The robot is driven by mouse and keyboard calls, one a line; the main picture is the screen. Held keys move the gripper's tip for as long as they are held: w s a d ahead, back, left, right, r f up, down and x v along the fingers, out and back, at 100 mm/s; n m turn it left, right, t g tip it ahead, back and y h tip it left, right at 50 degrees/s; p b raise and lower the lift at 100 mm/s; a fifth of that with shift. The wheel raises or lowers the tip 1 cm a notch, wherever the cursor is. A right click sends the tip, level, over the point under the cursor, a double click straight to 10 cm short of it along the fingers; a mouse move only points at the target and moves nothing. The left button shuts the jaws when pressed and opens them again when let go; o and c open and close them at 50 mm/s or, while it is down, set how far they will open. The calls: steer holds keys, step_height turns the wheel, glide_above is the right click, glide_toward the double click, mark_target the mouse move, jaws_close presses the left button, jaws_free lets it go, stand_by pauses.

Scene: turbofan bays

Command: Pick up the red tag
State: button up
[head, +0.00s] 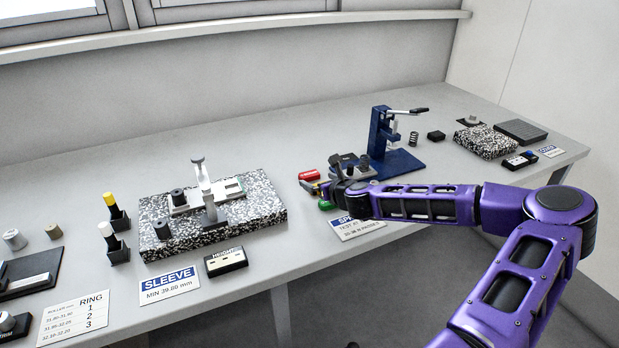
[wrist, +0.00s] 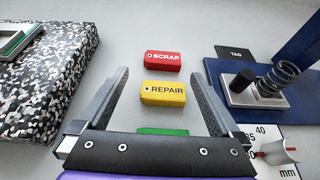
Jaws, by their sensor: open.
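The red tag (wrist: 162,66), a small block lettered SCRAP, lies flat on the bench in the wrist view. It also shows in the head view (head: 309,175), just beyond my gripper (head: 316,187). In the wrist view my gripper (wrist: 159,75) is open and empty. Its fingertips reach either side of the gap between the red tag and a yellow tag (wrist: 163,97) lettered REPAIR. The yellow tag appears between the fingers, and the red tag sits mostly past the tips. A green tag (wrist: 162,131) is partly hidden by the gripper body.
A speckled stone block (head: 270,200) with a fixture stands left of the tags. A blue press (head: 392,150) stands to the right, with a dark plate marked TAG (wrist: 235,52) near it. A sign (head: 358,227) lies in front. Bare bench (head: 250,145) lies behind the tags.

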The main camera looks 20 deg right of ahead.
mark_target(309, 175)
steer(key=x, duration=0.7)
steer(key=shift+w+d+f, duration=0.15)
steer(key=shift+w+d, duration=0.05)
steer(key=shift+w, duration=0.1)
steer(key=c, duration=1.2)
